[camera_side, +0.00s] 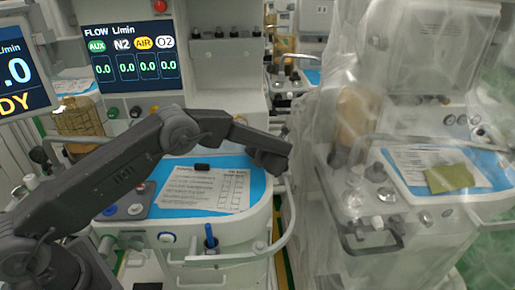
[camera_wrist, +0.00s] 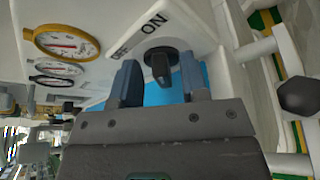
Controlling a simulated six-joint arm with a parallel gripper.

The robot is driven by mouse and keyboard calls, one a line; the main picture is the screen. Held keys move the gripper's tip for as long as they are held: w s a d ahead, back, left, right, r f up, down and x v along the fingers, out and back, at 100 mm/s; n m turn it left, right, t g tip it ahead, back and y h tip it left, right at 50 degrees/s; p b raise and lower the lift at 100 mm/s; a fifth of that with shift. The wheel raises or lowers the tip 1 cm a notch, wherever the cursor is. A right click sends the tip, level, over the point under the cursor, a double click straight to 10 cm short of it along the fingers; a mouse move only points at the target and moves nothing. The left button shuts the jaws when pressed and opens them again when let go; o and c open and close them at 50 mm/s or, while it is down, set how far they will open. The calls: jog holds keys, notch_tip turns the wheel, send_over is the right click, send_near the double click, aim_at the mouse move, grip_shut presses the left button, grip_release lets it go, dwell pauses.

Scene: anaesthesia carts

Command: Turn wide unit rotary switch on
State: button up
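The black rotary switch (camera_wrist: 161,68) sits on a white panel in the wrist view, with an ON label (camera_wrist: 155,23) above it and an OFF label (camera_wrist: 121,51) to its upper left. Its grip bar runs roughly up and down in the picture; I cannot tell which label it is set to. My gripper (camera_wrist: 159,62) is open, with one grey-blue finger on each side of the switch; contact is not clear. In the side view my gripper (camera_side: 268,160) is at the right edge of the wide cart (camera_side: 255,222), and the switch is not visible there.
A yellow-rimmed gauge (camera_wrist: 68,43) and paler gauges are left of the switch. In the side view, a handrail (camera_side: 285,232) curves around the cart's right edge. A paper (camera_side: 203,190) lies on the blue top. A plastic-draped cart (camera_side: 410,130) stands close on the right.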

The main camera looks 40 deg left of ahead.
jog(key=shift+s+d, duration=0.3)
jog(key=shift+d, duration=0.2)
jog(key=v, duration=1.2)
jog(key=shift+s+d+r, duration=0.25)
jog(key=s+a+r+n+g+h, duration=0.2)
jog(key=s+a+r+n+h, duration=0.1)
jog(key=s+r+n, duration=0.4)
jog(key=s+a+r+n+g+h, duration=0.2)
jog(key=s+a+r+n, duration=0.2)
jog(key=s+r+n, duration=0.3)
jog(key=s+d+r+n+t+h, duration=0.1)
jog(key=s+n+h, duration=0.2)
jog(key=s+n, duration=0.6)
jog(key=s+d+r+n+t+h, duration=0.1)
jog(key=s+n+h, duration=0.3)
jog(key=s+n, duration=0.4)
jog(key=s+d+r, duration=0.1)
jog(key=s, duration=0.3)
jog(key=shift+s+r+n, duration=0.25)
jog(key=shift+r+n, duration=0.05)
jog(key=shift+n, duration=0.1)
